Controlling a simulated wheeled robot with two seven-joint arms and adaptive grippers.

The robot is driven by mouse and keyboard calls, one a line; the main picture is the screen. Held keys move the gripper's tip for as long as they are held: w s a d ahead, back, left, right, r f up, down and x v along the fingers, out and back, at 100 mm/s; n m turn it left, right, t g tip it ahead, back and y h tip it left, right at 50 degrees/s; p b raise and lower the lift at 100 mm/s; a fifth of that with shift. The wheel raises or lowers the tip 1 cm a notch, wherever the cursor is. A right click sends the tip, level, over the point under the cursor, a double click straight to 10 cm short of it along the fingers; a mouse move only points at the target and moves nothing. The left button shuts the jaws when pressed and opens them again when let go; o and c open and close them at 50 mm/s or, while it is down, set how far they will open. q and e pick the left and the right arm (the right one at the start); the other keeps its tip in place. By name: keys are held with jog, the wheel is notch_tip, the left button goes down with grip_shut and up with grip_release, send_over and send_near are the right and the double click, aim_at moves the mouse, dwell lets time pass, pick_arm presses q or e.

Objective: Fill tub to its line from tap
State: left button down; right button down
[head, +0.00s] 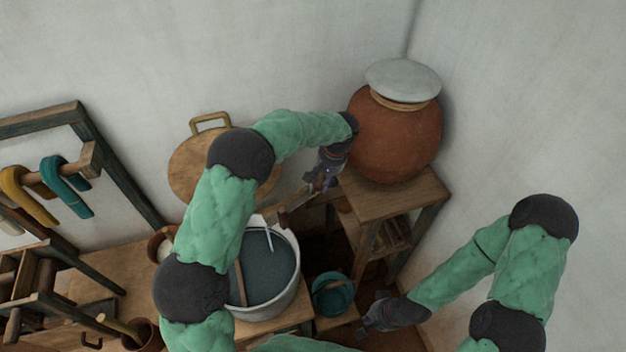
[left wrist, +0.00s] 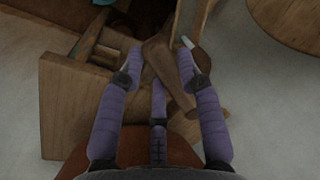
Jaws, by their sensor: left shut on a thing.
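A pale round tub (head: 296,288) stands below the left arm, holding dark blue-grey liquid with a wooden stick across it. A thin white streak meets the liquid; I cannot tell whether it is water or a rod. My left gripper (head: 318,182) is beside the clay pot, above and right of the tub. In the left wrist view, the left gripper (left wrist: 166,68) is shut on a wooden tap-like piece (left wrist: 164,60). A wooden spout (head: 294,204) reaches from there toward the tub. My right gripper (head: 371,317) is low right; its jaws are unclear. The fill line is not distinguishable.
A brown clay pot (head: 392,143) with a pale lid sits on a wooden stand (head: 392,200). A teal bucket (head: 334,299) stands right of the tub. A round wooden lid (head: 193,162) leans on the wall. A frame with yarn hanks (head: 66,186) is at left.

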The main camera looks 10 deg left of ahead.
pick_arm(q)
jog(key=shift+w+d+n+g, duration=0.25)
jog(key=shift+d+n, duration=0.4)
jog(key=shift+n, duration=0.45)
jog(key=shift+w+d+n+g, duration=0.15)
jog(key=shift+w+d+n, duration=0.15)
jog(key=shift+d+n, duration=0.6)
jog(key=shift+w+d+n+g, duration=0.25)
jog(key=shift+d+n, duration=0.2)
jog(key=shift+n, duration=0.85)
jog(key=c, duration=0.8)
grip_release()
jog(key=shift+w+r, duration=0.1)
jog(key=v, duration=1.2)
jog(key=shift+a, duration=0.1)
